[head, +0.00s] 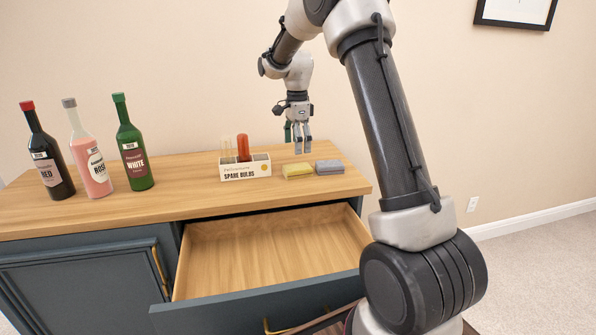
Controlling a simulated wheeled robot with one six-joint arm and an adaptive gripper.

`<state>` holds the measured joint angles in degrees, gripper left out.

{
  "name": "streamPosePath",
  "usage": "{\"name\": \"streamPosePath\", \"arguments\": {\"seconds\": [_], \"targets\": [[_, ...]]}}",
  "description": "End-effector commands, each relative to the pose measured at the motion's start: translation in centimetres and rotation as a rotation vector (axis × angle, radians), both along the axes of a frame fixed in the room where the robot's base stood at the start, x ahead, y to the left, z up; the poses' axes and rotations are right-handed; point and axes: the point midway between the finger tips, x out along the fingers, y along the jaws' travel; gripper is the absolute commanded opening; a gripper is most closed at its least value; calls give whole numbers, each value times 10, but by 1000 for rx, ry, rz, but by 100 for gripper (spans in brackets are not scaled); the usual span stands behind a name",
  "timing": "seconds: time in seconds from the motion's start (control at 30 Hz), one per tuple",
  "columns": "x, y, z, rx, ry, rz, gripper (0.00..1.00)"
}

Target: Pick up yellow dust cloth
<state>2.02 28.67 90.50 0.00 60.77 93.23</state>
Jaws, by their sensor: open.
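The yellow dust cloth (298,170) lies folded flat on the wooden cabinet top, toward its right end. A grey folded cloth (329,167) lies close beside it on the right. My gripper (298,147) points down above and slightly behind the yellow cloth, open and empty. Its fingers appear apart from the cloth, though the exact height is hard to tell.
A white box labelled spare bulbs (245,172) stands left of the cloth, with a red item upright in it. Wine bottles, green (133,148), pink (87,155) and dark (47,158), stand at the left. An empty drawer (268,252) is pulled open below.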

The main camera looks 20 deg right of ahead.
Motion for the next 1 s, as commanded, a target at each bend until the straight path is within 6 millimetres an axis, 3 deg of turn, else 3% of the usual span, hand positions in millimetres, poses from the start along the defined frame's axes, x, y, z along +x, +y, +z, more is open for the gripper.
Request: {"name": "streamPosePath", "arguments": {"seconds": [0.17,0.6,0.9,1.0], "targets": [[-1,0,-11,0,4,-42,80],[-1,0,-72,0,3,-39,80],[-1,0,-78,0,1,-39,80],[-1,0,-78,0,1,-39,64]]}}
